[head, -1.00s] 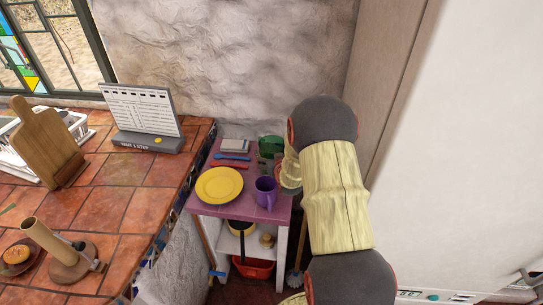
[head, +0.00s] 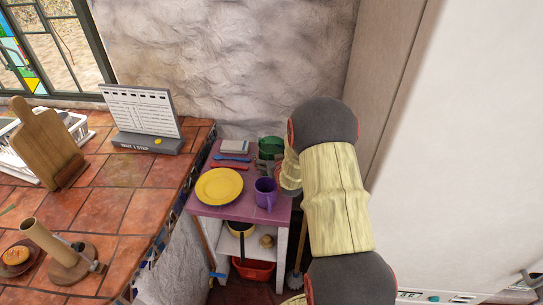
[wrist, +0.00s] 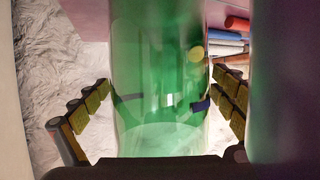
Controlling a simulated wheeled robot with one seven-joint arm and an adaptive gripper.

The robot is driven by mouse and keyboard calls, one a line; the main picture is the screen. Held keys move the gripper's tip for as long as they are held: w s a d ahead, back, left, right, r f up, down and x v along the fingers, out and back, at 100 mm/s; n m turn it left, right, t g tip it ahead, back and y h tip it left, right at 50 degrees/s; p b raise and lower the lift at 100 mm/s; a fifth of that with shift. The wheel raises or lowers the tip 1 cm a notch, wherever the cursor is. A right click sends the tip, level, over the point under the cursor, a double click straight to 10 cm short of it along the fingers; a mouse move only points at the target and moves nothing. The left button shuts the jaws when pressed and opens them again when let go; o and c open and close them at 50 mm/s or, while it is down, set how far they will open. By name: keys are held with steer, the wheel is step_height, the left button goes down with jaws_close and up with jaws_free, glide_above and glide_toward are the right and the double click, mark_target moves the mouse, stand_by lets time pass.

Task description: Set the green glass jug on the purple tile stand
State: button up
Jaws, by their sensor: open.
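The green glass jug (head: 270,146) is at the back right of the purple tile stand (head: 225,207), partly hidden by my arm. In the wrist view the clear green jug (wrist: 158,60) fills the middle and looks upright. My gripper (wrist: 162,90) is open, with one padded finger on each side of the jug and gaps showing.
A yellow plate (head: 219,187), a purple mug (head: 265,192) and a white stack (head: 235,146) share the stand top. The wrist view shows several coloured sticks (wrist: 230,42) beside the jug. A tiled counter (head: 120,213) is at left; a tall pale cabinet stands at right.

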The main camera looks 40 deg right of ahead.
steer(key=shift+r, duration=0.1)
steer(key=shift+s+a+r, duration=0.1)
steer(key=shift+s+r, duration=0.05)
steer(key=shift+s, duration=0.05)
steer(key=p+v, duration=0.2)
steer(key=v, duration=0.9)
steer(key=s+a+r+n+g+y, duration=0.2)
steer(key=a+r+n+g+y, duration=0.1)
steer(key=a+r, duration=1.2)
steer(key=s+a+r+n+g+y, duration=0.1)
steer(key=s+a+r, duration=0.2)
steer(key=s+a, duration=0.5)
steer(key=s+a+r+n+g+y, duration=0.1)
steer(key=s+a+r+g+y, duration=0.1)
steer(key=s+a, duration=0.7)
steer(key=s+r, duration=0.1)
steer(key=s, duration=0.1)
steer(key=shift+s, duration=0.35)
